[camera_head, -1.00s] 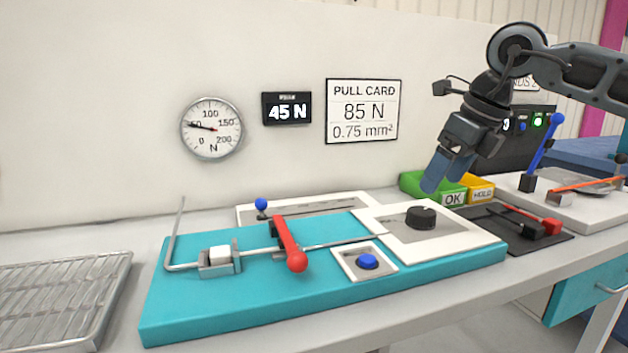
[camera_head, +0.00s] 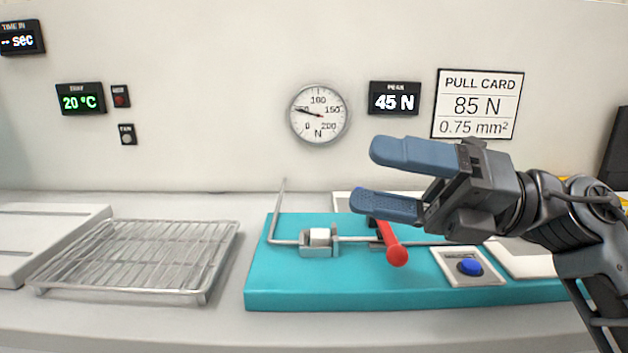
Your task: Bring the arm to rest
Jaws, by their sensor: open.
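My gripper (camera_head: 378,177) is open and empty, its two blue fingers pointing left. In the picture it stands in front of the wall, above the right part of the teal test board (camera_head: 300,288). My arm reaches in from the right edge. The red-knobbed lever (camera_head: 392,245) on the board shows just below the lower finger. I cannot tell the gap in depth between them. The fingers touch nothing that I can make out. The arm hides part of the board's right side and what lies behind it.
The board bears a clamp with a white block (camera_head: 319,237), a bent metal rod (camera_head: 274,214) and a blue button (camera_head: 470,267). A wire rack (camera_head: 140,258) lies to the left. The wall holds a dial gauge (camera_head: 318,113), a 45 N display (camera_head: 394,97) and a pull card (camera_head: 478,104).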

